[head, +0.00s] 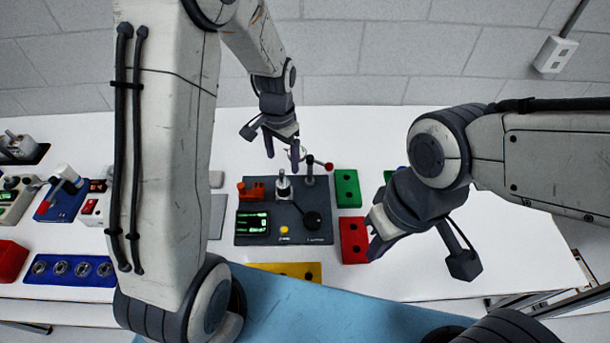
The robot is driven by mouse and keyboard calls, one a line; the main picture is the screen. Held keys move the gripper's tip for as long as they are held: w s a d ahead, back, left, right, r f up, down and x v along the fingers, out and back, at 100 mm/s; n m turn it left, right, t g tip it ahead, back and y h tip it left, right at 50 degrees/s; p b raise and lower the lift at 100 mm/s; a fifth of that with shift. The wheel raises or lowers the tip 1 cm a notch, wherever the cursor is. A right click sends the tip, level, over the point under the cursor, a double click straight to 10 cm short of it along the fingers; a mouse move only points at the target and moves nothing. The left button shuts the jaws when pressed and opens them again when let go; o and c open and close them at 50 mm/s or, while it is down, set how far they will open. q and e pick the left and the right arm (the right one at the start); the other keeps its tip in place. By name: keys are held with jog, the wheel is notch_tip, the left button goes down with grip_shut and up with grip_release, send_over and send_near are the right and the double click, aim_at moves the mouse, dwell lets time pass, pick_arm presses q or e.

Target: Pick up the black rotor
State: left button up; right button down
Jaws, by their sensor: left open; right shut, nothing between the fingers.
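A dark grey board (262,232) lies on the white table in the middle. My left gripper (282,152) is open, pointing down behind the board near a metal post (284,188). I see nothing between its fingers. My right gripper (376,232) is shut and empty, beside the red block (353,240) to the right of the board.
The board also carries a green-lit display (253,223), an orange part (250,192) and a red-knobbed lever (327,166). A green block (347,188) and a yellow block (289,269) stand around it. At left are a blue tray (71,270) and a red bin (10,261).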

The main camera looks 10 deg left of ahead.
aim_at(281, 171)
pick_arm(q)
jog(key=f, duration=0.3)
jog(key=a+f+p, duration=0.1)
jog(key=f, duration=0.1)
jog(key=shift+w+f, duration=0.15)
jog(key=shift+w, duration=0.05)
jog(key=shift+f+p, duration=0.5)
jog(key=shift+p, duration=0.05)
notch_tip(281, 171, down, 3)
jog(key=shift+d+f+p, duration=0.1)
jog(key=shift+d+p, duration=0.05)
jog(key=shift+p, duration=0.65)
jog(key=shift+f, duration=0.6)
grip_shut()
